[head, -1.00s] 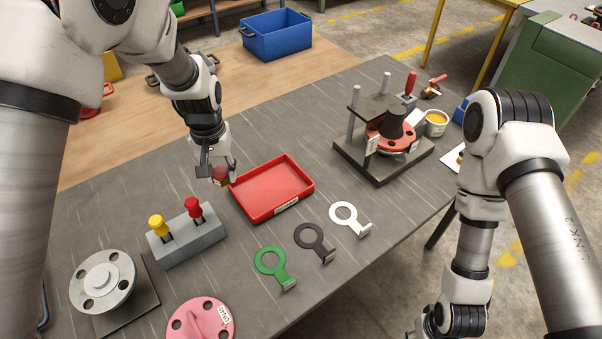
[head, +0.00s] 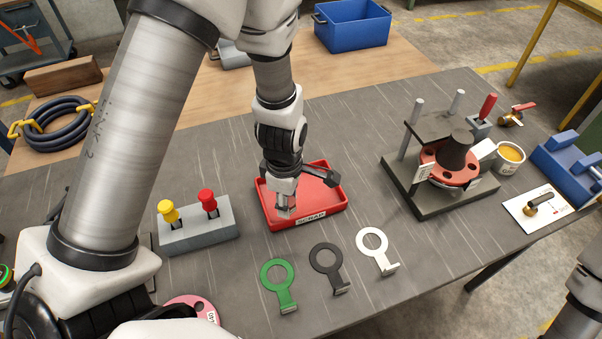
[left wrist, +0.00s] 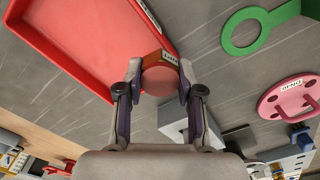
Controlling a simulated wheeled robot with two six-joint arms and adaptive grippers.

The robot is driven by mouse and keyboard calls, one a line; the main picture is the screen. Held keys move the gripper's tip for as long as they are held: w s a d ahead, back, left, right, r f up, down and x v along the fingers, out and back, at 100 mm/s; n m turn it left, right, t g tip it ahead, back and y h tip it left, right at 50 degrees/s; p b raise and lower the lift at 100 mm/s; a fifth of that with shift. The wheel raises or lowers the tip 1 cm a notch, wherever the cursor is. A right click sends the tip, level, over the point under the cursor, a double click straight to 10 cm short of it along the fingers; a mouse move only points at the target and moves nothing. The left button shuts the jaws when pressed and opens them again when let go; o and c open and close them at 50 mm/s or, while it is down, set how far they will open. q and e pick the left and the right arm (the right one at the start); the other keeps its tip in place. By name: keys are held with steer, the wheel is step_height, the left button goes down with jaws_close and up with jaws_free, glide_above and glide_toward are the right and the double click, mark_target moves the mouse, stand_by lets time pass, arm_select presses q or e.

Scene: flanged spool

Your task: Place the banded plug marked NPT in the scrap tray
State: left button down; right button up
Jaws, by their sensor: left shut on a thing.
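My left gripper (head: 284,213) points down in front of the near left part of the red scrap tray (head: 328,212), whose front label reads SCRAP. The plug is mostly hidden by the fingers in the head view. My right gripper is out of view.
Green (head: 278,284), black (head: 328,266) and white (head: 374,250) ring tags lie in front. A fixture with a red flange (head: 449,170) stands right. Bare table lies between tray and fixture.

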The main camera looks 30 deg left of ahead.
arm_select(q)
steer(key=w, duration=0.2)
steer(key=w+a+p, duration=0.1)
steer(key=w, duration=0.2)
steer(key=w+f, duration=0.1)
steer(key=w, duration=0.2)
steer(key=shift+a+p, duration=0.2)
steer(key=shift+p, duration=0.1)
step_height(320, 180, down, 3)
steer(key=shift+w+f+p, duration=0.1)
steer(key=shift+f+p, duration=0.05)
steer(key=shift+p, duration=0.6)
steer(key=shift+f, duration=0.25)
steer(key=c, duration=0.7)
jaws_free()
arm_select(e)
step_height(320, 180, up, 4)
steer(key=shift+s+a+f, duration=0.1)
